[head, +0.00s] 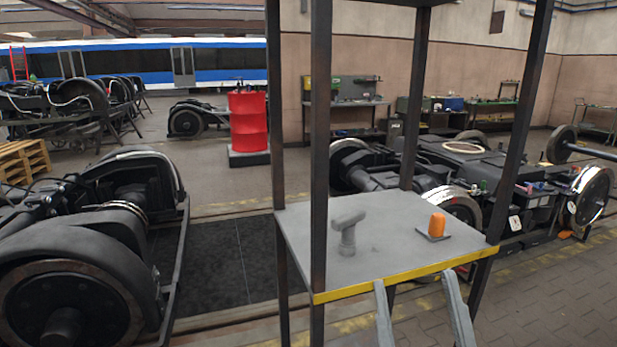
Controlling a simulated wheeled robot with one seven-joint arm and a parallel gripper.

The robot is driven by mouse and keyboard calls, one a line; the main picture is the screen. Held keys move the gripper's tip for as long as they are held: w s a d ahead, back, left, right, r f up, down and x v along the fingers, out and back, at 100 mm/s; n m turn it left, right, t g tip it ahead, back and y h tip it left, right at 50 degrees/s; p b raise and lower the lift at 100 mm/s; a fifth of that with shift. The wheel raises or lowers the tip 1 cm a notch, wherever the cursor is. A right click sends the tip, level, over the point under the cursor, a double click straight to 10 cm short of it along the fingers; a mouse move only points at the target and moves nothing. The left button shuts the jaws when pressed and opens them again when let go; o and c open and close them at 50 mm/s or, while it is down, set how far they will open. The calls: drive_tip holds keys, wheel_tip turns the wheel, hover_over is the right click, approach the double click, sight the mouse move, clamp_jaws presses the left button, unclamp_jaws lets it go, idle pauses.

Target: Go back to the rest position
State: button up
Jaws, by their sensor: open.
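My gripper and arm do not show in the head view, so their pose cannot be seen. A raised grey platform (375,262) with dark posts and a yellow front edge stands in front of me, right of the middle. On it stands a grey T-shaped piece (347,232), upright. To its right is an orange rounded piece (437,224) on a small dark flat base. Nothing is seen touching either piece.
Two grey rails (383,315) slope down from the platform's front edge. A dark bogie (75,250) stands at left, another (470,175) behind the platform at right. A red barrel (248,122) stands farther back. Paved floor at lower right (560,290) is clear.

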drive_tip(key=s+d+f+m+g+h+p, duration=0.1)
drive_tip(key=s+d+f+m+g+h, duration=0.25)
drive_tip(key=s+f, duration=0.35)
drive_tip(key=s+d+f+m+g+h+p, duration=0.1)
drive_tip(key=s+d+f+m+g+h, duration=0.2)
drive_tip(key=f, duration=0.5)
drive_tip(key=s+d+f+g+y+p, duration=0.1)
drive_tip(key=s+f+g, duration=0.2)
drive_tip(key=s, duration=0.6)
drive_tip(key=s+f+g, duration=0.3)
drive_tip(key=s+f, duration=0.2)
drive_tip(key=s, duration=0.4)
drive_tip(key=shift+d+y+p, duration=0.35)
drive_tip(key=shift+p, duration=0.05)
drive_tip(key=shift+n, duration=0.25)
drive_tip(key=shift+c, duration=0.2)
